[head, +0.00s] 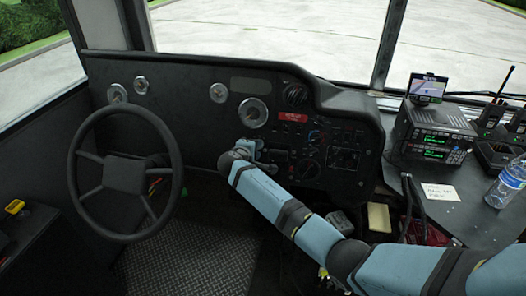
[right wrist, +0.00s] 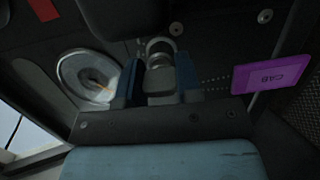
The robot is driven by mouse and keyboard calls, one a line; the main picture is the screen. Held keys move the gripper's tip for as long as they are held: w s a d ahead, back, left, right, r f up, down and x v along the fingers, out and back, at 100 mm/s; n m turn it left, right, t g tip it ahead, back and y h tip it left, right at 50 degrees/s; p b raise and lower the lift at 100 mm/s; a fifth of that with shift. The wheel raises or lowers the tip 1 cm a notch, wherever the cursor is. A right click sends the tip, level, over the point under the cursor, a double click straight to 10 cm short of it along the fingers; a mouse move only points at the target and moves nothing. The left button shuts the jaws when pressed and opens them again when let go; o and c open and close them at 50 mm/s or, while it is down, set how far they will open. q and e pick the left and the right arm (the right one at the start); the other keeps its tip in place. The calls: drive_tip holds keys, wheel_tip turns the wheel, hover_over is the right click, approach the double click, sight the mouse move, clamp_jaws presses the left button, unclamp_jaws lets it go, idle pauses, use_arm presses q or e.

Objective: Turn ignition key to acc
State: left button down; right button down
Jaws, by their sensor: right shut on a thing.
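My right gripper (head: 249,147) is at the dashboard's lower middle, below the large round gauge. In the right wrist view its two blue fingers (right wrist: 158,80) are shut on the grey ignition key (right wrist: 161,86). The key's head is between the fingers and points at a round metallic ignition lock (right wrist: 160,47) just beyond it. The fingers hide part of the key, and I cannot read its turn position or any ACC mark. In the head view my gripper and arm hide the key and lock. My left gripper is not in view.
The black dashboard (head: 190,127) has a steering wheel (head: 123,176) on the left and switches around my gripper. A round gauge (right wrist: 90,80) is close beside the fingers. Radios (head: 434,133) and a bottle (head: 507,182) stand right.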

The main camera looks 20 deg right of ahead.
idle(0.4)
drive_tip(key=c, duration=0.8)
unclamp_jaws()
drive_tip(key=shift+s+a, duration=0.1)
drive_tip(key=p+v, duration=0.2)
drive_tip(key=v, duration=1.1)
drive_tip(key=shift+s+a, duration=0.2)
drive_tip(key=shift+a, duration=0.05)
